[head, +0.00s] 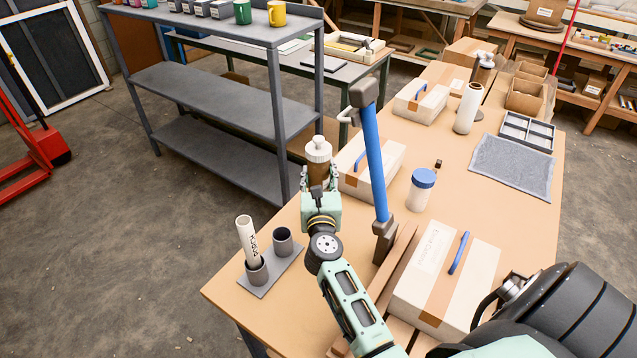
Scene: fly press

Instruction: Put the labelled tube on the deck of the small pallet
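The labelled tube (249,238) is white with dark lettering. It stands slightly tilted in the left cup of a grey two-cup holder (262,287) at the table's left corner. The right cup (283,240) looks empty. Wooden slats (397,257), apparently the small pallet, show beside and under a white taped box (443,275); the box hides much of the deck. My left gripper (319,172) is right of and beyond the tube, fingers spread, with a brown white-capped bottle (318,152) between or behind them; contact is unclear. My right gripper is out of view.
A blue-lidded jar (420,190), another taped box (371,170) and a grey mat (512,167) lie farther back. Grey shelving (210,90) stands left of the table. Bare tabletop surrounds the holder.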

